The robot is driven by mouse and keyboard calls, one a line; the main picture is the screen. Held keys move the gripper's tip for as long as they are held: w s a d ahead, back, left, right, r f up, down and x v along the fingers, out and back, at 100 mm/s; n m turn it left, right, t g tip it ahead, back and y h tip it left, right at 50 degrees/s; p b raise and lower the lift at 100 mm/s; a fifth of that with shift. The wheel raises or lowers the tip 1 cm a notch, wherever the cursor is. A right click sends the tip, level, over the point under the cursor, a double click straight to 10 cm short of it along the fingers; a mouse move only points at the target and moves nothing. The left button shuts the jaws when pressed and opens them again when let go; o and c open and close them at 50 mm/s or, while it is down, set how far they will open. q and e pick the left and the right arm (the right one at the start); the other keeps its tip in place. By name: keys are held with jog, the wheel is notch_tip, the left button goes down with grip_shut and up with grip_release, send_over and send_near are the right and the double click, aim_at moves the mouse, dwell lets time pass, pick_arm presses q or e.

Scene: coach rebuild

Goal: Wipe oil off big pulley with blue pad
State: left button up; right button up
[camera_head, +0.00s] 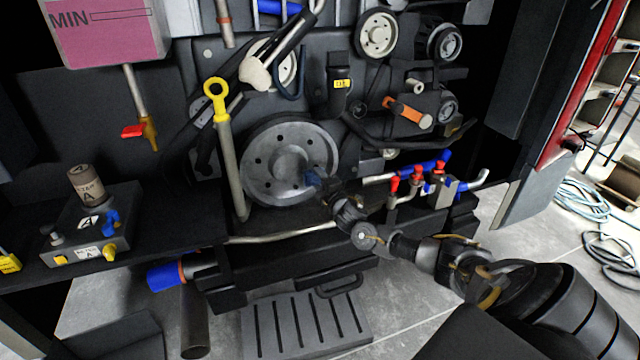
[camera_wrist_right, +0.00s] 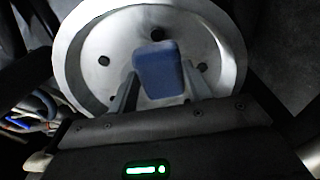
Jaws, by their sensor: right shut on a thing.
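The big pulley (camera_head: 262,165) is a grey metal disc with several holes, low in the middle of the engine in the head view. It fills the upper part of the right wrist view (camera_wrist_right: 88,38). My right gripper (camera_head: 318,184) is at the pulley's lower right side, shut on the blue pad (camera_wrist_right: 160,70). The pad also shows small and dark in the head view (camera_head: 312,177). It is in front of the pulley face; I cannot tell whether it touches. No oil can be made out on the visible face. My left gripper is not in view.
Pipes with red-handled valves (camera_head: 417,174) and a blue fitting lie right of my right gripper. A yellow-ringed dipstick (camera_head: 216,90) stands at the pulley's left. A ledge with a filter block (camera_head: 90,225) is at left. A grey slotted step (camera_head: 305,322) lies below.

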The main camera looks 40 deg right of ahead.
jog(key=shift+w+d+b, duration=0.2)
jog(key=shift+w+b, duration=0.1)
jog(key=shift+w, duration=0.15)
jog(key=d, duration=0.1)
jog(key=s+d, duration=0.1)
jog(key=d, duration=0.1)
jog(key=shift+s+d, duration=0.25)
jog(key=shift+d, duration=0.1)
jog(key=shift+w, duration=0.1)
jog(key=shift+w+a+p, duration=0.2)
jog(key=shift+a+p, duration=0.05)
jog(key=shift+a, duration=0.4)
jog(key=shift+w+a+p, duration=0.2)
jog(key=shift+w+a, duration=0.05)
jog(key=shift+a, duration=0.4)
jog(key=shift+w+a+p, duration=0.2)
jog(key=shift+a+p, duration=0.05)
jog(key=shift+a, duration=0.4)
